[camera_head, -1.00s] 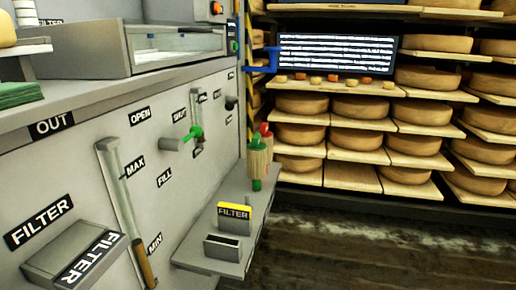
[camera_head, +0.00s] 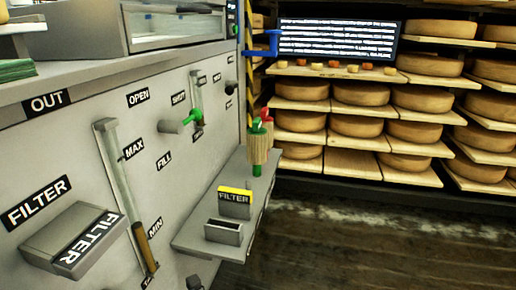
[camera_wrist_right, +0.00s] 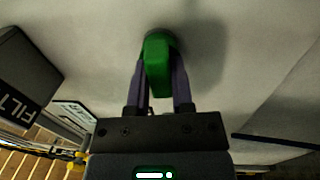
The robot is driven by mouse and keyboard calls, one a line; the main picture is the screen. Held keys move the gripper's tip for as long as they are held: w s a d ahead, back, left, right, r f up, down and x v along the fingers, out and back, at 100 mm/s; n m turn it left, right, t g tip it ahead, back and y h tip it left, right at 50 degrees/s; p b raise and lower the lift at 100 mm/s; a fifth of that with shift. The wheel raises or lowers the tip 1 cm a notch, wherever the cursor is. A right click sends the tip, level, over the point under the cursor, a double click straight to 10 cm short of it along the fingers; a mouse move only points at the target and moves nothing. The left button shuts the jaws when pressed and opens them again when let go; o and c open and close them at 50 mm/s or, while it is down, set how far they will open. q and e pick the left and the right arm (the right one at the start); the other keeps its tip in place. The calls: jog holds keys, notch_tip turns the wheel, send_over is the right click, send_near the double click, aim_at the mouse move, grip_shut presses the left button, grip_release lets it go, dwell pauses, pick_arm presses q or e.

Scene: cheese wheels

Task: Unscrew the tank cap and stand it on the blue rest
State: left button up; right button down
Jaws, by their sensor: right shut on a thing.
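In the right wrist view a green grip (camera_wrist_right: 158,65) stands out from a pale grey surface. My right gripper (camera_wrist_right: 160,80) has a finger on each side of it and is shut on it. I cannot tell for certain whether this is the tank cap. In the head view a blue bracket (camera_head: 262,45), apparently the blue rest, sticks out at the far end of the grey machine. A grey spout with a green handle (camera_head: 195,118) is on the machine's front. My left gripper is not in view, and I cannot make out my right gripper in the head view.
A FILTER box (camera_head: 75,240) juts from the machine front. A narrow shelf (camera_head: 190,240) holds a yellow-topped FILTER block (camera_head: 235,202), a slotted grey block (camera_head: 223,231) and wooden-bodied tools (camera_head: 257,150). Cheese racks (camera_head: 375,170) stand behind. The floor (camera_head: 370,245) at right is clear.

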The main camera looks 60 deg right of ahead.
jog(key=shift+c, duration=2.2)
grip_release()
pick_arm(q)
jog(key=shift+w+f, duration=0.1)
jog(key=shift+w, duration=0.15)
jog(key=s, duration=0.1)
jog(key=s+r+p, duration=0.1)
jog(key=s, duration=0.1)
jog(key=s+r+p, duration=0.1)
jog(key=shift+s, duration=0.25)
pick_arm(e)
jog(key=v, duration=1)
jog(key=shift+c, duration=0.2)
